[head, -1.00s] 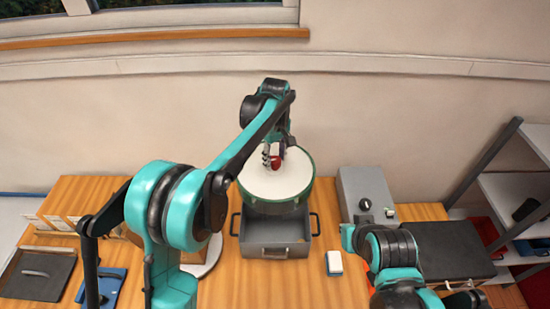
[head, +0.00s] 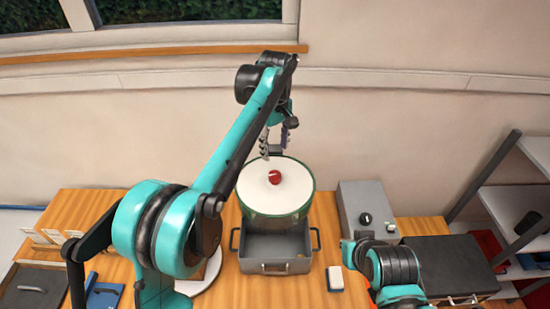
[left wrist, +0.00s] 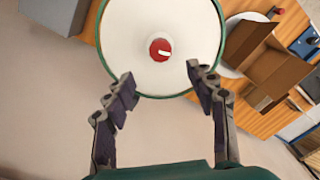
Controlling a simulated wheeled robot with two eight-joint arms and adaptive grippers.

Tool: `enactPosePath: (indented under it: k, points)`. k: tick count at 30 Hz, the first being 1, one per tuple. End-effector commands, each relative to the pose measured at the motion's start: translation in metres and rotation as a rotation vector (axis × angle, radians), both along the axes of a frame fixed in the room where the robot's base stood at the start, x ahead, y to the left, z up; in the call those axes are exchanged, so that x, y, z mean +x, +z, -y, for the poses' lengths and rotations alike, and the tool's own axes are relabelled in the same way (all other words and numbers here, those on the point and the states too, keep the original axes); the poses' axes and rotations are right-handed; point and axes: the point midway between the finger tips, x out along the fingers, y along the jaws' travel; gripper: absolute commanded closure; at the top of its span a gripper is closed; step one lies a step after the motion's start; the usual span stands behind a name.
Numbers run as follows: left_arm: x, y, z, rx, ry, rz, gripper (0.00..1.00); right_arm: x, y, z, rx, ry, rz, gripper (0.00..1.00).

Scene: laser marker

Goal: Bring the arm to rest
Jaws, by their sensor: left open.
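My left gripper (head: 275,143) is open and empty in the head view, raised above the back of a round drum with a white top and green rim (head: 258,185). A red knob (head: 275,177) sits at the middle of the white top, below and apart from the fingers. In the left wrist view, both fingers of the left gripper (left wrist: 160,95) are spread, and the red knob (left wrist: 160,49) shows beyond them with a white mark on it. My right arm is at the lower right of the head view; its gripper is not clearly visible.
A grey metal tray (head: 274,267) with handles stands in front of the drum. A grey box with a black dial (head: 366,217) is to its right, near a small white block (head: 335,279). A shelf rack (head: 492,185) stands at right. An open cardboard box (left wrist: 265,65) shows in the wrist view.

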Motion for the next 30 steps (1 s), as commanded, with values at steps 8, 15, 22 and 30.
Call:
enactPosePath:
  k: [8,15,22,30]
  points:
    - [0.0,0.008,0.0,0.0,0.0,0.0,0.44,0.0,0.0,0.0,0.0,0.0,0.0,1.0]
    - [0.0,0.008,0.0,0.0,0.0,0.0,0.44,0.0,0.0,0.0,0.0,0.0,0.0,1.0]
    - [-0.013,-0.004,-0.016,-0.009,-0.042,0.035,0.44,0.0,-0.02,0.0,0.0,0.0,0.0,1.0]
    - [-0.083,-0.069,-0.082,-0.012,-0.261,0.214,0.44,0.0,-0.097,0.0,0.0,0.0,0.0,1.0]
